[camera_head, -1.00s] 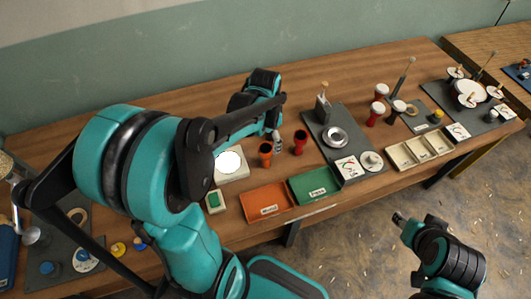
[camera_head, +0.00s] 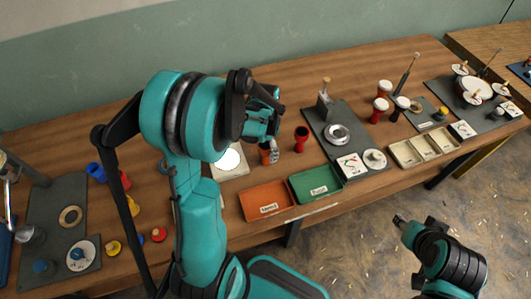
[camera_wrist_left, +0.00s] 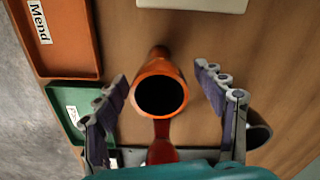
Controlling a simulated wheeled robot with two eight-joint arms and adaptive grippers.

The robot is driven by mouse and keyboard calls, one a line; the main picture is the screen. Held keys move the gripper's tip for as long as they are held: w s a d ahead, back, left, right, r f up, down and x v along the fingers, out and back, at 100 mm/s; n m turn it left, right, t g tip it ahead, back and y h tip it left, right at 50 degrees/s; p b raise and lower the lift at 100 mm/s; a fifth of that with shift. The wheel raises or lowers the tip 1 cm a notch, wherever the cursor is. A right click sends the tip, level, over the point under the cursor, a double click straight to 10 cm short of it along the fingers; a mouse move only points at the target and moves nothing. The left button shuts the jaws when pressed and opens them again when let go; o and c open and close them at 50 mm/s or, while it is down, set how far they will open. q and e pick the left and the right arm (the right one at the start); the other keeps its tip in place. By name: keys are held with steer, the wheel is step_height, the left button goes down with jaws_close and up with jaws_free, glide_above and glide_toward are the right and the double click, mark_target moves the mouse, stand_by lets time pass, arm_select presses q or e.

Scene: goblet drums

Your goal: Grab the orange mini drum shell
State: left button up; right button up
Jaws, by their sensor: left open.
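The orange mini drum shell (camera_head: 264,155) stands on the wooden table, its upper part partly covered by my left gripper in the head view. In the left wrist view the orange shell (camera_wrist_left: 175,72) shows its dark open mouth between the two fingers. My left gripper (camera_wrist_left: 162,82) is open, with a finger on each side of the shell and visible gaps to both. In the head view my left gripper (camera_head: 268,138) hangs over the shell. My right gripper (camera_head: 399,219) is beyond the table's front edge; its jaws are too small to read.
A red shell (camera_head: 301,138) stands close to the right; it also shows in the wrist view (camera_wrist_left: 162,150). A grey metal piece (camera_wrist_left: 259,134) is near the right finger. An orange tray (camera_head: 266,201) and a green tray (camera_head: 315,184) lie in front. A pale pad (camera_head: 230,161) is left.

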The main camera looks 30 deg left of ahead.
arm_select(q)
steer(key=shift+r, duration=0.1)
steer(key=c, duration=1.3)
